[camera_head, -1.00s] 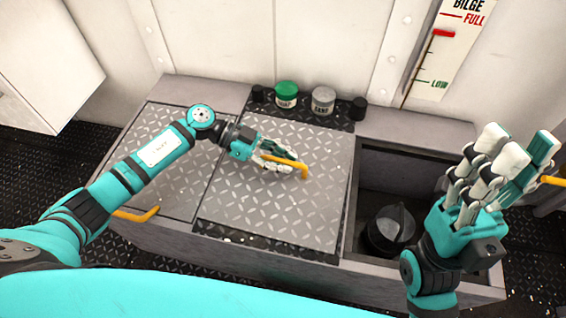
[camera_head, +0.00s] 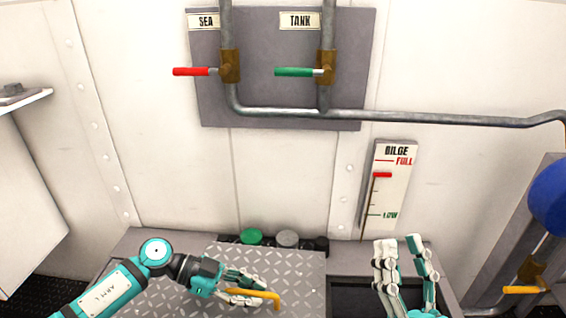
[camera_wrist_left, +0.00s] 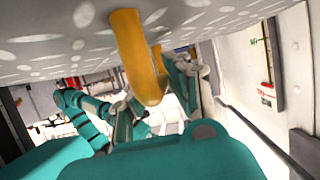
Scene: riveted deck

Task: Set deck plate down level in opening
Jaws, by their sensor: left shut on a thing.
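The grey diamond-tread deck plate (camera_head: 303,277) lies about level on top of the bench, left of the dark opening (camera_head: 350,292). Its front part is cut off by the picture's lower edge. My left gripper (camera_head: 250,290) is shut on the plate's yellow handle (camera_head: 273,297). The handle (camera_wrist_left: 138,50) and the plate's surface (camera_wrist_left: 60,35) also show in the left wrist view. I cannot tell whether the plate is seated or raised. My right gripper (camera_head: 405,268) stands open and empty, fingers up, in front of the opening's right part.
A green-lidded jar (camera_head: 251,236) and a grey-lidded jar (camera_head: 287,239) stand behind the plate. A bilge gauge (camera_head: 388,187) hangs on the wall. Red (camera_head: 190,71) and green (camera_head: 293,72) valve levers sit on pipes above. A blue round object (camera_head: 550,195) is at right.

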